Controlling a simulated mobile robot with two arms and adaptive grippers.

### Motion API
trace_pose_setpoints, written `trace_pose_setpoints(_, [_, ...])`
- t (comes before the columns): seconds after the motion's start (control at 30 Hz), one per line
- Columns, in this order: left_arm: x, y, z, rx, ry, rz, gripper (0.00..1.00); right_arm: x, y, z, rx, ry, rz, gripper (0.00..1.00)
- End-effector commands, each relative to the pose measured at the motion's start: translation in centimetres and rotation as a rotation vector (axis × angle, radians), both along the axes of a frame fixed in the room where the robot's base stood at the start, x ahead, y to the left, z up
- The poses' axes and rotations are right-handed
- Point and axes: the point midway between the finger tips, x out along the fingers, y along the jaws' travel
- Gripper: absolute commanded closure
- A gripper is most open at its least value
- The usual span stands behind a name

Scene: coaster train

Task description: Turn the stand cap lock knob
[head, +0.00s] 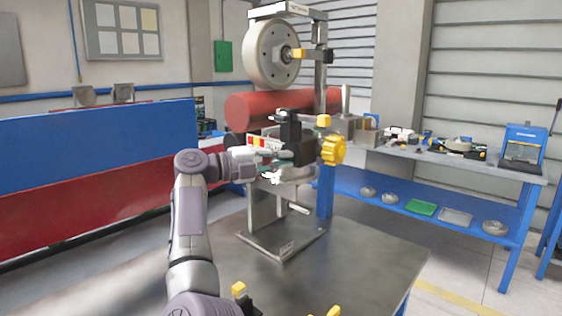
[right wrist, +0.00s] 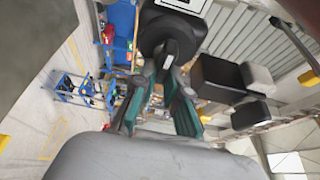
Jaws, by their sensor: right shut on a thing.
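A machine stand (head: 282,245) with a flat base plate stands on the dark table. My right gripper (head: 275,172) is at the stand's middle, just below the black block. In the right wrist view my right gripper (right wrist: 170,70) has its teal-padded fingers shut on a black round knob (right wrist: 168,38), beneath a pale labelled part. In the head view I cannot make out this knob. My left gripper is not clearly in view.
The dark table top (head: 375,255) is clear right of the stand. A side bench (head: 510,171) with tools and a blue press (head: 523,145) stands at the right. Yellow-tipped parts (head: 238,289) show at the bottom edge.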

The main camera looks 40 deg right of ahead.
Motion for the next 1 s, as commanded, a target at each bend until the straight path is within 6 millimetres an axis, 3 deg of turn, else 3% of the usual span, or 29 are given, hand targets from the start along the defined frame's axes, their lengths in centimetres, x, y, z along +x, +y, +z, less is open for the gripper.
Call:
trace_pose_setpoints(0.3, [0.0, 0.0, 0.1, 0.000, 0.000, -0.001, 0.62, 0.1, -0.1, 0.6, -0.011, -0.004, 0.006, 1.00])
trace_pose_setpoints(0.33, [0.0, 0.0, 0.1, 0.000, 0.000, -0.001, 0.62, 0.1, -0.1, 0.6, -0.011, -0.004, 0.006, 0.83])
trace_pose_setpoints(0.47, [0.0, 0.0, 0.1, 0.000, 0.000, -0.001, 0.62, 0.1, -0.1, 0.5, -0.010, -0.003, 0.007, 0.62])
trace_pose_setpoints(0.83, [-0.2, 0.2, 0.0, 0.002, 0.002, 0.000, 0.62, 0.2, 0.3, 0.2, -0.005, -0.001, 0.005, 0.62])
trace_pose_setpoints(1.0, [-0.1, 0.1, 0.0, 0.001, 0.001, 0.000, 0.62, 1.1, 2.6, 0.2, -0.006, 0.000, 0.009, 0.62])
